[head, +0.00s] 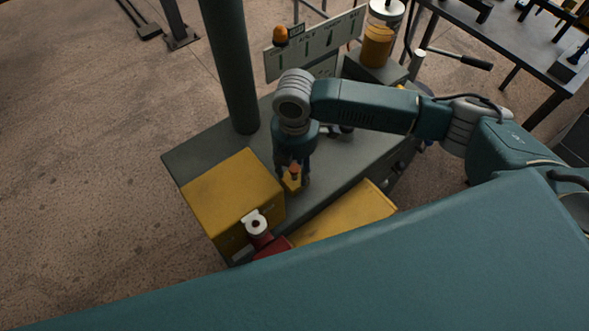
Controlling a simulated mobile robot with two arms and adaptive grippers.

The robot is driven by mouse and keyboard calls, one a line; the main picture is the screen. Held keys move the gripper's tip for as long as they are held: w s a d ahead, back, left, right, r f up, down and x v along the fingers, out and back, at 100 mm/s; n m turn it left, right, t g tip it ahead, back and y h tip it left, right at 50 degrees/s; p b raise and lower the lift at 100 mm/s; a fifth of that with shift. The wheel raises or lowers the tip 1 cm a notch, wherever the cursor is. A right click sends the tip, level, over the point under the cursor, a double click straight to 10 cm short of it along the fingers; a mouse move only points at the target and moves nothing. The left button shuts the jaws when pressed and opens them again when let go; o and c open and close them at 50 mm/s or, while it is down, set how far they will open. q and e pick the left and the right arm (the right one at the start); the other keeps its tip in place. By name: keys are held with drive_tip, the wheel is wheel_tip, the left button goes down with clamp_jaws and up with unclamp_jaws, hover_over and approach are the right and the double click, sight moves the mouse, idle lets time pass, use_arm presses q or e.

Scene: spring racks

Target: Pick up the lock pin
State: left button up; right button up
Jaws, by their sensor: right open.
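My right gripper (293,178) points straight down over the grey bench top, its arm reaching in from the right. It is open. A small yellow piece with an orange-red top (294,176) shows at its fingertips; it may be the lock pin, but it is too small and too covered to be sure. I cannot tell whether the fingers touch it. My left gripper is not in view.
A yellow box (233,192) stands just left of the gripper. A red part with a white ring end (256,224) lies at its front. A teal column (232,70), a marked panel (318,43) and an amber jar (379,40) stand behind.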

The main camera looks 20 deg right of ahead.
clamp_jaws()
drive_tip(key=shift+r, duration=0.1)
